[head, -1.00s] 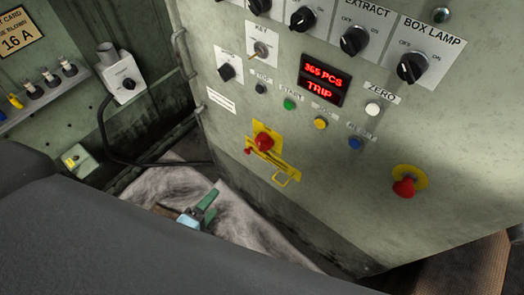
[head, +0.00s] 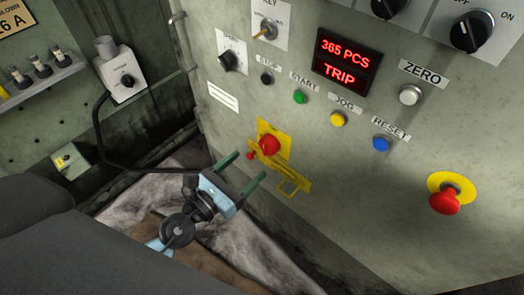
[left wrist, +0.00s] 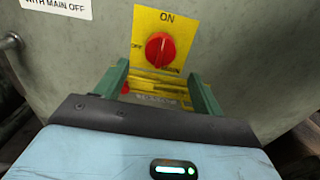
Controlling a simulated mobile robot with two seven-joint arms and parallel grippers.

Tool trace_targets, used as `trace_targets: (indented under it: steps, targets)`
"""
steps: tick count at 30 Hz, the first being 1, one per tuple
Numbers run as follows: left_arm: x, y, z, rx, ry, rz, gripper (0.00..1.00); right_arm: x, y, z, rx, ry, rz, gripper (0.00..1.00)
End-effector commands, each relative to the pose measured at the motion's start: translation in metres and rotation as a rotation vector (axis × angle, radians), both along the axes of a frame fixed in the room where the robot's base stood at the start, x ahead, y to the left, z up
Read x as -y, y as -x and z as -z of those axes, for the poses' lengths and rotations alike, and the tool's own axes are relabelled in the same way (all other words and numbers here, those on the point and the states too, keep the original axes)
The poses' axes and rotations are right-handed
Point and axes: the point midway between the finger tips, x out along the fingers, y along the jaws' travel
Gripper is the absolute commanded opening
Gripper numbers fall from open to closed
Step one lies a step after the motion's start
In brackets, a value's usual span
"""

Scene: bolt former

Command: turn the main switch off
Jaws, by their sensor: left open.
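The main switch is a red rotary knob (head: 269,145) on a yellow plate (head: 265,128), low on the green-grey cabinet face. In the left wrist view the red knob (left wrist: 160,49) shows with ON above it, and its bar stands close to upright. A yellow hasp (head: 292,180) with a small red piece sits just below the knob. My left gripper (head: 242,170) is open and empty, with green fingers. It is in front of the cabinet, below and left of the knob in the head view. In the left wrist view its fingers (left wrist: 160,88) stand either side, short of the knob.
A display (head: 345,61) reads 365 PCS and TRIP. Start (head: 299,97), jog and reset buttons sit above and right of the switch. A red mushroom button (head: 445,200) is further right. A grey box (head: 121,76) with a black cable (head: 103,135) is at the left.

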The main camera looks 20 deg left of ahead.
Motion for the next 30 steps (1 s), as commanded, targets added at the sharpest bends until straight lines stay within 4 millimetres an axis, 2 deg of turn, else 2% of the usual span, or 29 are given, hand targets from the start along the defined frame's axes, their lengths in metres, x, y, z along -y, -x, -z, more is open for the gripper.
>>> trace_targets:
  steps: [6, 12, 18, 25, 30]
  targets:
    - [0.011, -0.032, -0.002, 0.002, 0.005, -0.002, 0.69, 0.000, 0.002, -0.003, -0.003, -0.001, 0.001, 0.36]
    - [0.020, -0.055, -0.001, 0.000, 0.005, -0.001, 0.69, -0.001, 0.007, -0.002, -0.013, -0.002, 0.002, 0.36]
    - [0.023, -0.064, 0.000, -0.001, 0.004, -0.001, 0.69, -0.001, 0.007, -0.001, -0.014, -0.002, 0.004, 0.36]
    - [0.023, -0.064, 0.000, -0.001, 0.004, -0.001, 0.69, -0.001, 0.007, -0.001, -0.013, -0.002, 0.004, 0.36]
    - [0.023, -0.064, 0.000, -0.002, 0.005, -0.001, 0.48, -0.001, 0.006, -0.002, -0.012, -0.002, 0.005, 0.36]
